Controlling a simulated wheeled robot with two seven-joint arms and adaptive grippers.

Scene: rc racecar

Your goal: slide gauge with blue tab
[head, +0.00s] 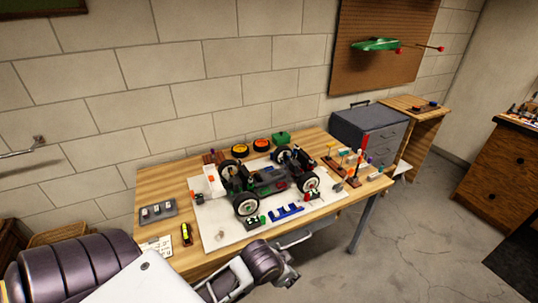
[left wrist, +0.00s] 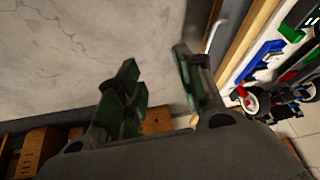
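A blue toothed piece (head: 287,211) lies near the front edge of the white mat, before the car. It also shows in the left wrist view as a blue strip (left wrist: 258,60). I cannot tell at this size whether it is the slide gauge's tab. My left gripper (head: 287,273) is in front of the table's front edge, apart from everything on it. In the left wrist view its two dark green fingers (left wrist: 163,88) are spread with nothing between them. My right gripper is not in view.
An RC car chassis (head: 265,182) with black tyres stands on the white mat (head: 222,232). A grey tray (head: 157,212) and a yellow-black tool (head: 187,233) lie at left. Upright tools stand in a wooden rack (head: 335,166) at right. Open floor (head: 420,225) lies right of the table.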

